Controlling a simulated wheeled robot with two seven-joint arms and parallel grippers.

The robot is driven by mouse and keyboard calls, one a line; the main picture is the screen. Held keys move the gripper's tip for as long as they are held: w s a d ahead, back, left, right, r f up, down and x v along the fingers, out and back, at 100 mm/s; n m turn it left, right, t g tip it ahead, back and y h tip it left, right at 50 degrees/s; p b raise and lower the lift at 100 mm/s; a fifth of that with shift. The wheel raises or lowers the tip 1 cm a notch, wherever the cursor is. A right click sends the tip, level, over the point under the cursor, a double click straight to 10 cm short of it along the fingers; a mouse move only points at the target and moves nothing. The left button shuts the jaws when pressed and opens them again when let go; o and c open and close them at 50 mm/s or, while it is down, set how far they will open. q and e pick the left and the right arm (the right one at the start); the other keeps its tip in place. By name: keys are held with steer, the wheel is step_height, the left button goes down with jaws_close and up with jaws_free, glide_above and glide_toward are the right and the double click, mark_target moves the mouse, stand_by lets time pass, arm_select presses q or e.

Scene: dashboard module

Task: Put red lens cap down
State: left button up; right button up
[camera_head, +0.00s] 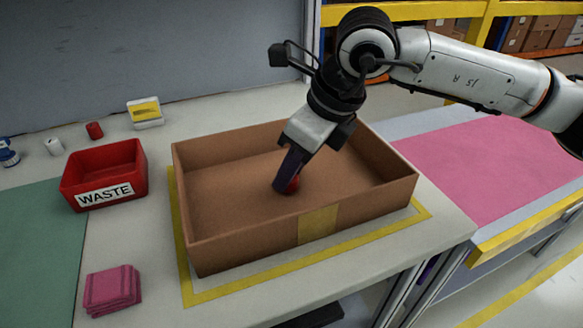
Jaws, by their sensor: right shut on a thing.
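My right gripper (284,184) reaches down into the open brown cardboard box (226,239). It is shut on the red lens cap (293,186), which is low in the box, right of the box's middle. The fingers hide part of the cap, and I cannot tell whether the cap touches the box floor. My left gripper is not in view.
A red WASTE bin (128,178) stands left of the box. Folded pink cloths (112,289) lie at the front left. A small red cylinder (95,130) and a yellow-and-white holder (145,112) stand behind the bin. Yellow tape (370,238) surrounds the box.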

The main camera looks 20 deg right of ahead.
steer(key=shift+f+b, duration=0.4)
steer(key=shift+b, duration=0.15)
steer(key=o, duration=1)
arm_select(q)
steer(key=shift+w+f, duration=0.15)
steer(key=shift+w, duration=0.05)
arm_select(e)
steer(key=shift+r, duration=0.1)
steer(key=shift+r, duration=0.1)
steer(key=shift+r+p, duration=0.35)
steer(key=shift+p, duration=0.2)
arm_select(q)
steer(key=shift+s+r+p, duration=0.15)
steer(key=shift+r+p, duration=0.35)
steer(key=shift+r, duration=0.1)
arm_select(e)
steer(key=v, duration=1.2)
